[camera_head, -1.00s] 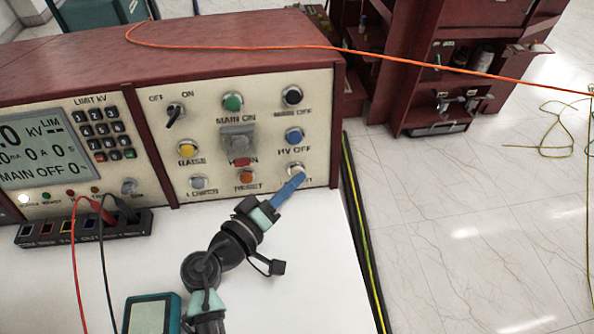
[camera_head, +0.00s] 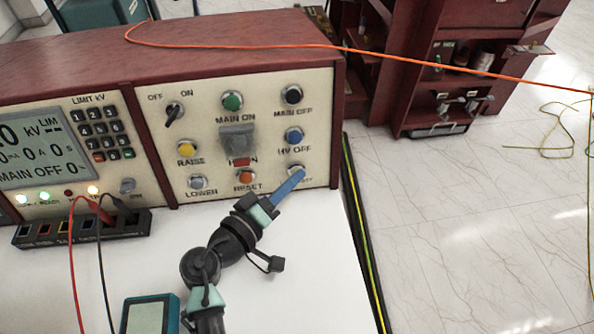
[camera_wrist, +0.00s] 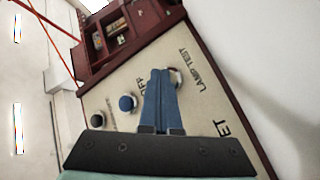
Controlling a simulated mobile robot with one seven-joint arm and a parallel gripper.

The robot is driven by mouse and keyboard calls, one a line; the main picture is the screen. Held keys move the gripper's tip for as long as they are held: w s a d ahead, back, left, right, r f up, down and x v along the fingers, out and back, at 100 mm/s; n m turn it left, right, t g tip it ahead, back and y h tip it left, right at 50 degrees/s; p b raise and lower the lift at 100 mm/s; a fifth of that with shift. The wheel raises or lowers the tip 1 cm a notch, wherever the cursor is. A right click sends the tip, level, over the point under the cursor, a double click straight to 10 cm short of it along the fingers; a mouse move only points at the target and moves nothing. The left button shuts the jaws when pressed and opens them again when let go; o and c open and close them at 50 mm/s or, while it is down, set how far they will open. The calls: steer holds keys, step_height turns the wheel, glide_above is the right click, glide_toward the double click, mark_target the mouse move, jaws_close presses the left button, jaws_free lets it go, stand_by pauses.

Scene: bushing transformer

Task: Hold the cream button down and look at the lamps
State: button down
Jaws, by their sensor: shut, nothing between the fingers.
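The cream button (camera_head: 294,167) sits at the lower right of the control panel, mostly behind my fingertips. The wrist view shows its edge (camera_wrist: 176,76) beside the words LAMP TEST. My gripper (camera_head: 299,174) is shut, its blue fingers together with their tips at the button; they appear to touch it, but how far it is pressed is hidden. In the lamp row under the display, the leftmost lamp (camera_head: 22,199) glows white, the green lamp (camera_head: 44,197) is bright and the amber lamp (camera_head: 93,190) is lit. The red lamp (camera_head: 68,193) between them looks dim.
The blue HV OFF button (camera_head: 294,135) is just above my fingers, and the orange RESET button (camera_head: 246,176) is to their left. An orange cable (camera_head: 240,44) crosses above the panel.

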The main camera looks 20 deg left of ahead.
stand_by(0.7)
steer(key=shift+s+d+r, duration=0.2)
steer(key=shift+s+d, duration=0.25)
steer(key=shift+s, duration=0.25)
steer(key=shift+p, duration=0.3)
steer(key=shift+s+d+r+p, duration=0.2)
steer(key=shift+s+d, duration=0.25)
steer(key=shift+s, duration=0.25)
steer(key=shift+s+d+r+p, duration=0.25)
steer(key=shift+s+d, duration=0.25)
steer(key=shift+s, duration=0.15)
steer(key=shift+s+d+r+p, duration=0.2)
steer(key=shift+s+d, duration=0.25)
steer(key=shift+s, duration=0.25)
steer(key=shift+f, duration=0.1)
